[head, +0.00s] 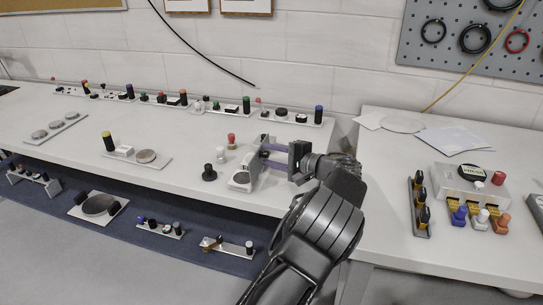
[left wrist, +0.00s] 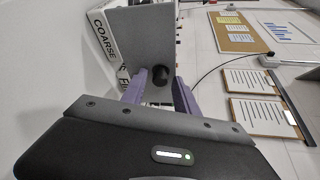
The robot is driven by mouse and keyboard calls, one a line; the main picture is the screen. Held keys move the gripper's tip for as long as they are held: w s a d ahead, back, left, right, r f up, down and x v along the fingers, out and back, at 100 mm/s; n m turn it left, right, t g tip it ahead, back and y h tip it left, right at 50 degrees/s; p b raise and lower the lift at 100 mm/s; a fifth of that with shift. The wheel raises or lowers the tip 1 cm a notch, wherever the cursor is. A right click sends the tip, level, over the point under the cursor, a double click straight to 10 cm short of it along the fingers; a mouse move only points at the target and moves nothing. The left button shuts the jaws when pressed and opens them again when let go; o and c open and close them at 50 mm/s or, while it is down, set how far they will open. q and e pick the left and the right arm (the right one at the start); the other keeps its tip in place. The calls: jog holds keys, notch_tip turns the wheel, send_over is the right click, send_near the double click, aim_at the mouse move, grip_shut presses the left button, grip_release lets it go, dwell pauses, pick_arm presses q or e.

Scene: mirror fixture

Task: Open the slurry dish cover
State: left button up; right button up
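My left gripper (head: 263,154) has two purple fingers, spread apart, at a small pale fixture (head: 250,167) near the table's front edge. A round grey disc (head: 240,179) shows at the fixture's front. In the left wrist view, my left gripper (left wrist: 159,84) faces a grey panel (left wrist: 140,38). A dark round knob (left wrist: 160,74) on the panel's side shows between the open fingers. Whether the fingers touch the knob cannot be told. Which part is the slurry dish cover, I cannot say for sure; the panel and knob may belong to it. My right gripper is not in view.
A white block lettered COARSE (left wrist: 103,35) stands beside the panel. A black knob-shaped piece (head: 209,173), a white peg (head: 220,154) and a red peg (head: 231,139) stand left of the fixture. A tray with a grey disc (head: 145,156) is farther left. Papers lie on the right table (head: 385,150).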

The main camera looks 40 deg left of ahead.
pick_arm(q)
jog(key=shift+o, duration=0.3)
jog(key=shift+d, duration=0.1)
jog(key=d+r, duration=0.1)
jog(key=d, duration=0.6)
jog(key=shift+s+d+r, duration=0.2)
jog(key=shift+d, duration=0.05)
